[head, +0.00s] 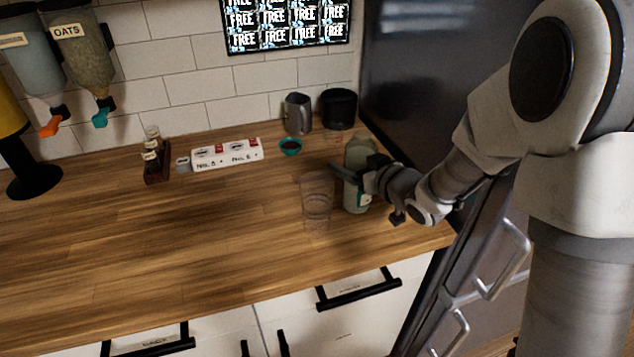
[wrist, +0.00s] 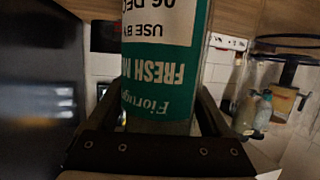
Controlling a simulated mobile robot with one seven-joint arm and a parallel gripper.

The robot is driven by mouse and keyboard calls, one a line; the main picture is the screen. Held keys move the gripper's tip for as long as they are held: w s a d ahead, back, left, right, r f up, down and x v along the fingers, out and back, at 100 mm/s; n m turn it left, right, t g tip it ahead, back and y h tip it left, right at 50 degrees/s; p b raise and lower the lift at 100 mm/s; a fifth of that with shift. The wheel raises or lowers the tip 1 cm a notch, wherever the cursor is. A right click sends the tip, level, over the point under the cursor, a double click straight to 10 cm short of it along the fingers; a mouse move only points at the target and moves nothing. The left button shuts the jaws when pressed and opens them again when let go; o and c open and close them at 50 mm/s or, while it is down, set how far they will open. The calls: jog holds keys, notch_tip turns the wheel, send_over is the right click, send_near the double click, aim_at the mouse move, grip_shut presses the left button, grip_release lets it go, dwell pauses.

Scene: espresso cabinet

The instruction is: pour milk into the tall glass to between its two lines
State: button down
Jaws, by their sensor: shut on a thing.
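The milk bottle (head: 357,197) is pale with a green label and looks upright, just right of the tall glass. My gripper (head: 352,173) is shut around its middle, coming from the right. In the wrist view the bottle (wrist: 160,75) fills the space between my fingers, its "FRESH" label upside down. I cannot tell whether its base touches the counter. The tall glass (head: 317,197) is clear and upright on the counter, apart from my fingers by a small gap or none that I can tell. It looks empty; its two lines are too faint to make out.
A metal pitcher (head: 298,114) and a black canister (head: 339,109) stand at the back wall. A small teal bowl (head: 290,147), a white labelled box (head: 227,155) and a wooden bottle rack (head: 155,163) are further left. The dark fridge (head: 425,75) is close on the right. The counter's left front (head: 130,245) is clear.

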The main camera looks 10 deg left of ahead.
aim_at(348, 143)
jog(key=shift+a+b, duration=0.1)
jog(key=shift+b, duration=0.3)
jog(key=shift+s+a+r+n+t+h+b, duration=0.15)
jog(key=shift+r+n+t+h+b, duration=0.25)
jog(key=shift+r+n, duration=0.5)
notch_tip(348, 143, up, 2)
jog(key=shift+s+r+n+t, duration=0.1)
jog(key=shift+n+t, duration=0.3)
jog(key=shift+n, duration=0.1)
jog(key=shift+a+b, duration=0.1)
jog(key=shift+b, duration=0.25)
jog(key=shift+s+a+r+n+t+h+b, duration=0.15)
jog(key=shift+s+r+n+t, duration=0.1)
jog(key=shift+r+n, duration=0.35)
jog(key=shift+s+a+r+n+t+h+b, duration=0.15)
jog(key=shift+r+n+t, duration=0.2)
jog(key=shift+n, duration=0.35)
jog(key=shift+w+d+f+n+t+b, duration=0.25)
jog(key=shift+f+n+b, duration=0.15)
jog(key=shift+n+b, duration=0.25)
jog(key=shift+w+d+f+n+t+b, duration=0.1)
jog(key=shift+f+n+t+b, duration=0.15)
jog(key=shift+f+n+b, duration=0.35)
